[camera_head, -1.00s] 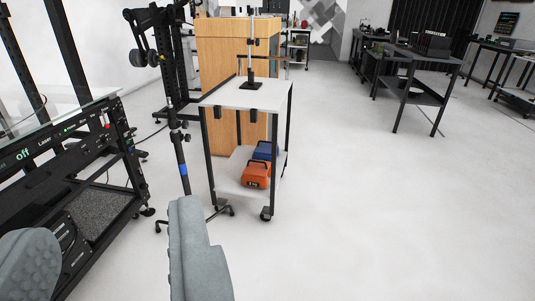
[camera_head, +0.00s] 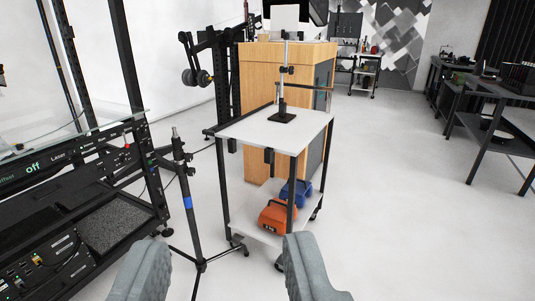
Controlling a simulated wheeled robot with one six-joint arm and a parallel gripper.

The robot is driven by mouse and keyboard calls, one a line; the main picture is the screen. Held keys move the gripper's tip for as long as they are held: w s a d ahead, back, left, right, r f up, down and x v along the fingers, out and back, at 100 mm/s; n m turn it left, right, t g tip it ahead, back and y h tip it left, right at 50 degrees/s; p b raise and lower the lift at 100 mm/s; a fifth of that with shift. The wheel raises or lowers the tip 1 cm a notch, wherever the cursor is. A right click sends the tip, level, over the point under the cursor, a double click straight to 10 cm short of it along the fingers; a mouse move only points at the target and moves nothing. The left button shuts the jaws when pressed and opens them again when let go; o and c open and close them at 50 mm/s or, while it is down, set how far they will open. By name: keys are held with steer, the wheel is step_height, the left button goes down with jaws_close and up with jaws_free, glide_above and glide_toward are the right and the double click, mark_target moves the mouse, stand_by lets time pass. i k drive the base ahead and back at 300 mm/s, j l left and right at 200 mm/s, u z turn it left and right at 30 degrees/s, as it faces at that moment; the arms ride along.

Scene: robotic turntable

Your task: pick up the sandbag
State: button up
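An orange sandbag (camera_head: 274,217) sits on the lower shelf of a small white-topped cart, near the front. A blue sandbag (camera_head: 298,192) lies just behind it on the same shelf, partly hidden by a cart leg. Each is a low soft-looking bag; a dark handle shows on the orange one. My gripper (camera_head: 222,270) is at the bottom of the view, its two grey fingers wide apart. Nothing is between them but floor and a stand's foot. It is well short of the cart and touches neither bag.
The cart's white top (camera_head: 270,128) carries a stand (camera_head: 284,85) and overhangs the shelf. A black tripod stand (camera_head: 186,200) is just left of the cart. A dark equipment rack (camera_head: 75,215) fills the left. A wooden cabinet (camera_head: 262,72) stands behind.

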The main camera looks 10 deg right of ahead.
mark_target(303, 188)
steer(key=i+l, duration=0.15)
steer(key=l, duration=0.35)
steer(key=i+l, duration=0.15)
steer(key=l, duration=0.4)
steer(key=i+l+u, duration=0.1)
steer(key=l, duration=0.4)
steer(key=i+l, duration=0.2)
steer(key=l, duration=0.35)
steer(key=i+l, duration=0.15)
steer(key=l, duration=0.4)
steer(key=i+l, duration=0.15)
steer(key=l, duration=0.35)
steer(key=i+l+u, duration=0.1)
steer(key=l, duration=0.45)
steer(key=i+l, duration=0.15)
steer(key=l, duration=0.4)
